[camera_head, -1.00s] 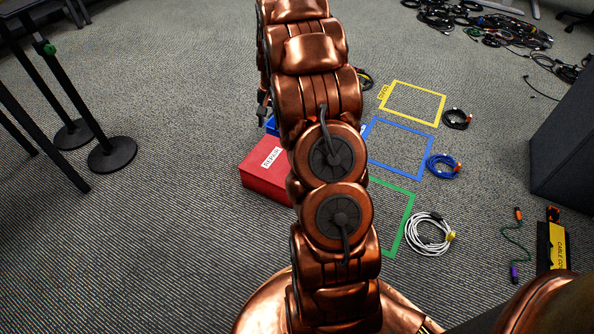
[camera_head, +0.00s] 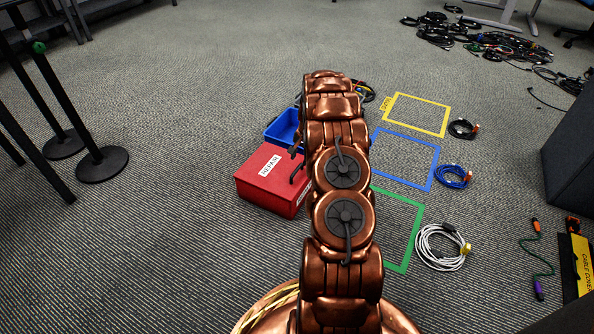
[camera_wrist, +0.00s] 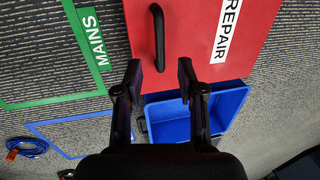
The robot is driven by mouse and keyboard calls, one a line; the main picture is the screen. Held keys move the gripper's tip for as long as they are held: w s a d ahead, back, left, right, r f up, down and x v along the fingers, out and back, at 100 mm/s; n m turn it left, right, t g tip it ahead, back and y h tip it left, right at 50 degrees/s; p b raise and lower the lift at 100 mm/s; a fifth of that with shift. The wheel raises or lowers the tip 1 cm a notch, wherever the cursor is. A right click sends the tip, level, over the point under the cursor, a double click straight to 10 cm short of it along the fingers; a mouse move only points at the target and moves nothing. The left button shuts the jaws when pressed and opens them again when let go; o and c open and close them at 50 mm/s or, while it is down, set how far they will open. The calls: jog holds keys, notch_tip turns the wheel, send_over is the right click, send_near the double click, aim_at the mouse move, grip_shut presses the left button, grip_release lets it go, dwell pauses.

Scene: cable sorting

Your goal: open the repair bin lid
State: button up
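The red repair bin (camera_head: 268,190) stands on the carpet left of my arm in the head view, its lid down, with a white REPAIR label. In the wrist view its red lid (camera_wrist: 190,45) fills the top, with a black bar handle (camera_wrist: 158,36) near the lid's edge. My gripper (camera_wrist: 160,68) is open in the wrist view, its two black fingers apart and empty. The handle appears ahead of the gap between the fingers; I cannot tell the height between them.
An open blue bin (camera_head: 284,128) stands beside the red one. Green (camera_head: 414,240), blue (camera_head: 437,165) and yellow (camera_head: 447,118) floor outlines lie to the right, with coiled cables beside them. Black posts (camera_head: 102,164) stand at the left. Carpet left of the red bin is clear.

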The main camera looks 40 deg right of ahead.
aim_at(296, 170)
jog(key=f+b, duration=0.1)
jog(key=f, duration=0.3)
jog(key=w+f+b, duration=0.1)
jog(key=f, duration=0.1)
jog(key=shift+w+a+f+b, duration=0.1)
jog(key=shift+a+f+b, duration=0.1)
jog(key=shift+f+b, duration=0.15)
jog(key=shift+r, duration=0.1)
grip_shut()
